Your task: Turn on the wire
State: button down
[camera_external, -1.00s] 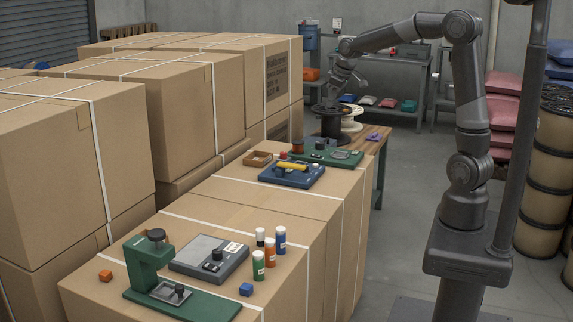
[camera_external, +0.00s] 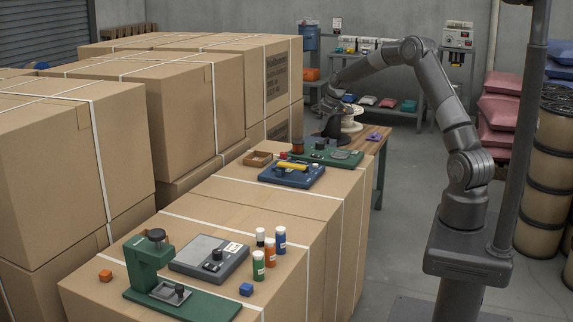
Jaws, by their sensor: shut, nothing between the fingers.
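A green-based device (camera_external: 335,157) with a small copper-coloured spool (camera_external: 297,146) stands at the far end of the carton row. A red part (camera_external: 283,155) and dark knobs show on or beside it, too small to make out. I cannot tell which thing is the wire. My gripper (camera_external: 327,107) is shut and empty, low by the dark spool (camera_external: 334,124) on the wooden table. Whether it touches the spool is unclear. A white spool (camera_external: 351,122) stands just right of it.
A blue device with a yellow handle (camera_external: 291,167) and a brown tray (camera_external: 258,159) are nearer. A green press (camera_external: 150,262), a grey scale (camera_external: 208,258) and several small bottles (camera_external: 270,250) stand in front. Tall cartons (camera_external: 180,100) block the left.

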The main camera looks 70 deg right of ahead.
aim_at(315, 155)
jog(key=x, duration=0.7)
jog(key=s+x, duration=0.1)
jog(key=x, duration=0.3)
jog(key=shift+f, duration=0.2)
jog(key=shift+w, duration=0.1)
